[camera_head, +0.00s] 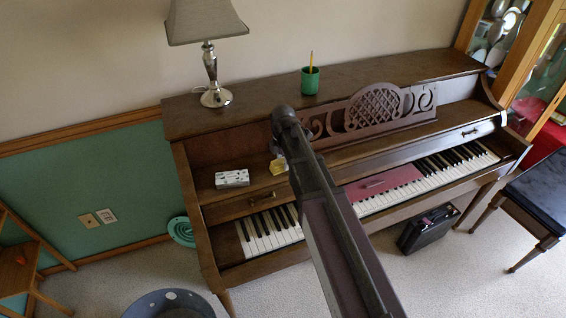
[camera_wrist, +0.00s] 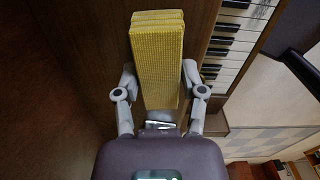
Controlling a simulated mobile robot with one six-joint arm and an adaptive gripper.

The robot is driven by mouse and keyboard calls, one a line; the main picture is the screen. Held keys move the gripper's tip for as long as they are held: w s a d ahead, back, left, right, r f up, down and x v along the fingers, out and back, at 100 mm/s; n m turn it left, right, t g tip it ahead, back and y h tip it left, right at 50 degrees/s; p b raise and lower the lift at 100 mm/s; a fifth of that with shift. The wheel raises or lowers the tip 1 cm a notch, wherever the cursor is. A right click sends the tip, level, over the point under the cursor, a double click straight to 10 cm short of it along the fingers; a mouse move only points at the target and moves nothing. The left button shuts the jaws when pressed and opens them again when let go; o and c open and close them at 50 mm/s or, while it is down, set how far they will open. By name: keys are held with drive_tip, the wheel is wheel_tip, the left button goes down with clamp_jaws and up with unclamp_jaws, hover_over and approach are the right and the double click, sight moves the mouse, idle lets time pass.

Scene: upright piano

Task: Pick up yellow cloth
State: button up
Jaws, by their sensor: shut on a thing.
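A folded yellow cloth (camera_wrist: 157,62) stands out between the two fingers of my gripper (camera_wrist: 160,85) in the wrist view. The fingers are on either side of it and shut on it. In the head view a small part of the yellow cloth (camera_head: 279,165) shows beside the end of my arm, over the left part of the piano's ledge. My arm hides most of the gripper there. I cannot tell whether the cloth still touches the ledge.
The piano (camera_head: 187,172) has a box (camera_head: 232,178) on its ledge, left of the cloth. A lamp (camera_head: 211,75) and a green cup (camera_head: 310,80) with a pencil stand on top. A pink cloth (camera_head: 384,184) lies over some keys. A black case (camera_head: 428,228) stands on the floor.

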drive_tip(key=shift+r+p, duration=1.3)
drive_tip(key=shift+s+r+p, duration=0.5)
drive_tip(key=shift+r+p, duration=0.05)
drive_tip(key=s+d+r+p, duration=0.1)
drive_tip(key=s+d, duration=0.1)
drive_tip(key=s, duration=1.3)
drive_tip(key=shift+d+r, duration=0.1)
drive_tip(key=o, duration=0.3)
drive_tip(key=shift+c, duration=1.1)
